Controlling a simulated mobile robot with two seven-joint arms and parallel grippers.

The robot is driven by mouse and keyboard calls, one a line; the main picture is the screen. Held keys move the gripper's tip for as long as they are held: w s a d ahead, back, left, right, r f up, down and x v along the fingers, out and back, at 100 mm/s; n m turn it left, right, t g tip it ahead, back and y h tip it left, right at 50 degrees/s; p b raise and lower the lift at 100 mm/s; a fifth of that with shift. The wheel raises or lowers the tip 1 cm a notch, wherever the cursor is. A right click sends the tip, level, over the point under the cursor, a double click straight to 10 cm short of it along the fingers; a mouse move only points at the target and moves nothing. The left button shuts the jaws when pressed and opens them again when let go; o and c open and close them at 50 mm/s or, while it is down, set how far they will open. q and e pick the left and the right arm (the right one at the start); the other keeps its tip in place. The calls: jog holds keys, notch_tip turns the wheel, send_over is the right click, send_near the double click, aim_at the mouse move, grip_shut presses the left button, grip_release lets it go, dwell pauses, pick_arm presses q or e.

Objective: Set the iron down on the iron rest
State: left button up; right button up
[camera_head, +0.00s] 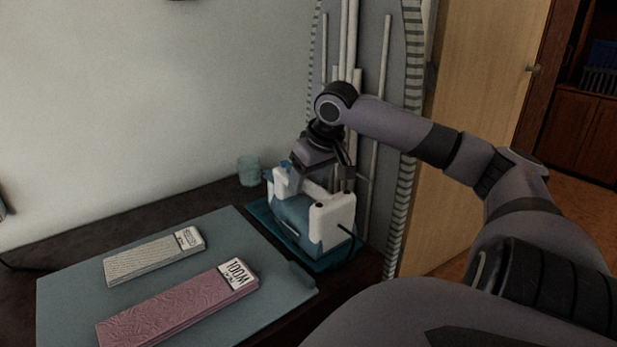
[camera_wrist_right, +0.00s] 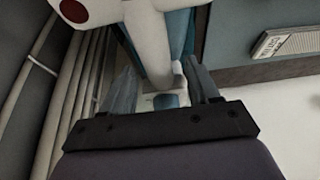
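The iron (camera_head: 322,222), white and blue with a dark cord, sits upright on or just over the teal iron rest (camera_head: 325,262) in the head view; I cannot tell if they fully touch. My right gripper (camera_head: 320,180) is above the iron, pointing down at its handle. In the right wrist view, the iron's white handle (camera_wrist_right: 147,45) runs between the two fingers (camera_wrist_right: 160,90). The fingers stand apart, with a gap visible beside the handle, so the gripper looks open around it. The iron hides most of the rest. My left gripper is in neither view.
A blue-grey mat (camera_head: 75,290) left of the iron bears a grey folded cloth (camera_head: 150,260) and a pink folded cloth (camera_head: 180,308), both labelled. A glass (camera_head: 249,171) stands behind the iron. An upright ironing board (camera_head: 385,60) and poles stand close behind my right gripper.

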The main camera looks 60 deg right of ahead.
jog(key=shift+s+f, duration=0.1)
jog(key=shift+f, duration=0.15)
jog(key=v, duration=0.7)
jog(key=shift+w, duration=0.2)
jog(key=shift+s+r, duration=0.15)
jog(key=shift+r, duration=0.2)
jog(key=shift+s, duration=0.1)
